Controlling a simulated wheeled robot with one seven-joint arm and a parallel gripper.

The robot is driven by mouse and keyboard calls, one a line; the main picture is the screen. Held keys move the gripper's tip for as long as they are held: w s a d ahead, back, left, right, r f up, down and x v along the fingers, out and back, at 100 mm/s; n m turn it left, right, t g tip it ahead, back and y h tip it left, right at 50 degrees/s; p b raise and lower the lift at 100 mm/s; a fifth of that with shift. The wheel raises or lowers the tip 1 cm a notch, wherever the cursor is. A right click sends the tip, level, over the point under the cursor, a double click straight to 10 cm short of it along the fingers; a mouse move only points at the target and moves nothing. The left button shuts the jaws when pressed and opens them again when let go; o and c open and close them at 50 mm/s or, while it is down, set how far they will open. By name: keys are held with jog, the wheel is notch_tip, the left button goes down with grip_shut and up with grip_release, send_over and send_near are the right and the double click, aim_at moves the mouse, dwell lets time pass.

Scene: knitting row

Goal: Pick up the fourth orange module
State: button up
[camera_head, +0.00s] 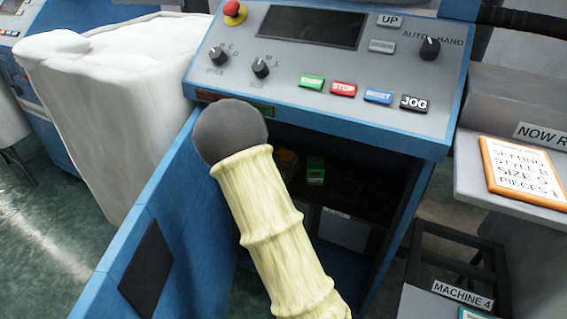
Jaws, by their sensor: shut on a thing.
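Inside the dark open compartment under the control panel, a small orange module (288,156) shows dimly beside my arm. My arm, in a cream ribbed sleeve with a dark grey rounded joint, crosses the middle of the view in front of the compartment. It hides part of the inside. My gripper's fingers do not show, so what they hold cannot be seen. I cannot tell how many orange modules there are or which is the fourth.
A green module (316,168) sits in the compartment. The blue cabinet door (150,225) stands open at the left. The control panel (330,75) overhangs the opening. A white sack-like bin (105,105) stands left; a grey ledge with an orange-framed card (523,172) is at right.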

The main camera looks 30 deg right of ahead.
aim_at(283, 154)
notch_tip(283, 154, up, 10)
jog(key=p, duration=0.5)
dwell(0.6)
